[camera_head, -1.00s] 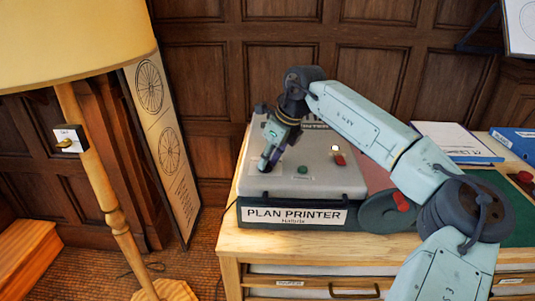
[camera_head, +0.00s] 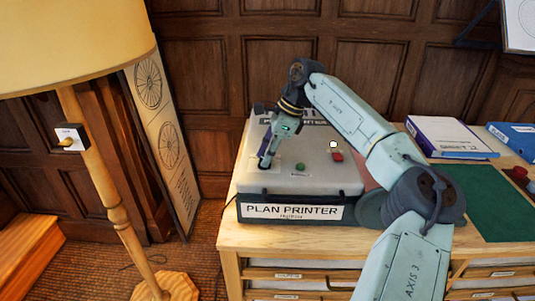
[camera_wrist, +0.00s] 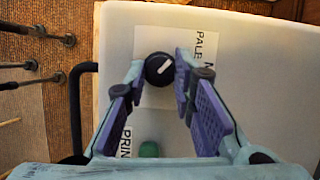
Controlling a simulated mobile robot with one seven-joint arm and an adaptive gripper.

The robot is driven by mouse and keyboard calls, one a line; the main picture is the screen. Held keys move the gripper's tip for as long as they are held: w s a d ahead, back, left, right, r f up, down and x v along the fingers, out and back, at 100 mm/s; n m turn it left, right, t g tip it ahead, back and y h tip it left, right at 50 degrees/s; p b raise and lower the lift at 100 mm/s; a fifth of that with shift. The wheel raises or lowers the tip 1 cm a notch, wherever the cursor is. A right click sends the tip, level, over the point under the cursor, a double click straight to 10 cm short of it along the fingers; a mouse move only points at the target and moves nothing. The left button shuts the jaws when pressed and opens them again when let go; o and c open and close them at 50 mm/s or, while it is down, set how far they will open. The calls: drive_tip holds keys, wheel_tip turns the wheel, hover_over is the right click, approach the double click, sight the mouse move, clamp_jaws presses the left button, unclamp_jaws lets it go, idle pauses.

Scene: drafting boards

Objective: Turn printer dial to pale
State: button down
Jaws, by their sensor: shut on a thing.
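The plan printer (camera_head: 300,184) is a grey box with a dark front on the wooden cabinet. Its dial (camera_wrist: 159,69) is a round black knob with a white pointer mark, on a white label plate at the printer's left. The mark slants up and right in the wrist view, towards the side with the word PALE (camera_wrist: 200,42). My gripper (camera_wrist: 160,70) has its two purple-padded fingers on either side of the dial, shut on it. In the head view my gripper (camera_head: 266,162) is low over the printer's left part and mostly hides the dial.
A green button (camera_head: 300,167), a red button (camera_head: 337,157) and a lit lamp (camera_head: 333,144) are on the printer top. A floor lamp (camera_head: 105,190) stands left. A binder (camera_head: 450,136) and green mat (camera_head: 490,205) lie right, beyond my arm.

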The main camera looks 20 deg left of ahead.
idle(0.4)
drive_tip(key=c, duration=1.3)
unclamp_jaws()
drive_tip(key=shift+c, duration=0.2)
drive_tip(key=shift+r, duration=0.15)
drive_tip(key=v, duration=1.1)
drive_tip(key=shift+d+r, duration=0.2)
drive_tip(key=shift+r, duration=0.15)
drive_tip(key=shift+w, duration=0.1)
